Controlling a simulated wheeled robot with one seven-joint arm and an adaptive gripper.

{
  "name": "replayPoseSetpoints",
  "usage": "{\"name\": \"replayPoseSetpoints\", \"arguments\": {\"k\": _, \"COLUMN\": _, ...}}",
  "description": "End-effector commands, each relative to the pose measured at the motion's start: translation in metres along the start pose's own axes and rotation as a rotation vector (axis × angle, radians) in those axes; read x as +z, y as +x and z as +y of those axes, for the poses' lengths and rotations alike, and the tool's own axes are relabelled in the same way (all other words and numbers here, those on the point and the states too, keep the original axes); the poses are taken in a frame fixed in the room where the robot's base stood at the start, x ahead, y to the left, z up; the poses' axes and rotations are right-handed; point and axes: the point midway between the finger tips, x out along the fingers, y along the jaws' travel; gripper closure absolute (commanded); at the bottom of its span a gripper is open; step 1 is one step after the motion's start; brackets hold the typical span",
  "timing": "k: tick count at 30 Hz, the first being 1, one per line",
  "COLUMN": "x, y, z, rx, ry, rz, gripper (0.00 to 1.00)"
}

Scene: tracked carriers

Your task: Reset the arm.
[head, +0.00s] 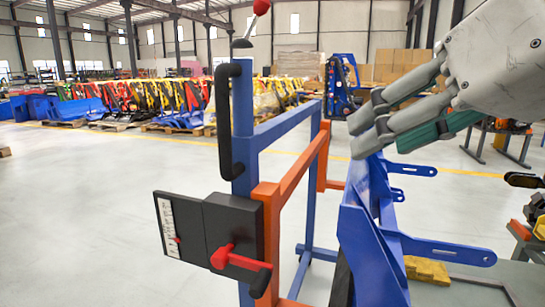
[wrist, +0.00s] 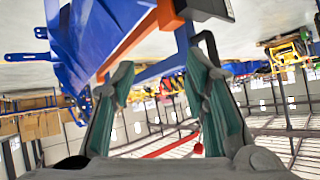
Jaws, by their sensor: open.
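My gripper (head: 362,130) is at the upper right of the head view, with its grey and green fingers pointing left. In the wrist view (wrist: 160,64) the two fingers stand well apart with nothing between them. The gripper is open and empty, above the blue panel (head: 365,235) and to the right of the blue and orange frame (head: 290,180). I cannot tell the exact gap between fingertips and frame.
The frame carries a black handle (head: 230,120), a red-knobbed lever (head: 250,24) and a black box (head: 232,230) with a red lever (head: 235,260). Blue arms (head: 448,250) jut right from the panel. Open floor (head: 90,200) lies to the left. Colourful machines stand behind.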

Motion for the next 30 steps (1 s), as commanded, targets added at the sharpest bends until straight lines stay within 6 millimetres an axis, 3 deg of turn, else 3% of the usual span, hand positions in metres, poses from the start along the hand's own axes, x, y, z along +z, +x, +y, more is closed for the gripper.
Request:
{"name": "replayPoseSetpoints", "arguments": {"k": 3, "x": 0.065, "y": 0.023, "z": 0.024, "rx": 0.085, "ry": 0.027, "rz": -0.193, "gripper": 0.58}}
{"name": "replayPoseSetpoints", "arguments": {"k": 7, "x": 0.144, "y": 0.034, "z": 0.048, "rx": 0.175, "ry": 0.07, "rz": -0.426, "gripper": 0.58}}
{"name": "replayPoseSetpoints", "arguments": {"k": 12, "x": 0.229, "y": 0.027, "z": 0.068, "rx": 0.264, "ry": 0.133, "rz": -0.686, "gripper": 0.58}}
{"name": "replayPoseSetpoints", "arguments": {"k": 17, "x": 0.296, "y": 0.008, "z": 0.076, "rx": 0.328, "ry": 0.198, "rz": -0.906, "gripper": 0.58}}
{"name": "replayPoseSetpoints", "arguments": {"k": 18, "x": 0.28, "y": 0.003, "z": 0.074, "rx": 0.324, "ry": 0.189, "rz": -0.884, "gripper": 0.58}}
{"name": "replayPoseSetpoints", "arguments": {"k": 30, "x": 0.203, "y": -0.035, "z": 0.062, "rx": 0.321, "ry": 0.162, "rz": -0.79, "gripper": 0.58}}
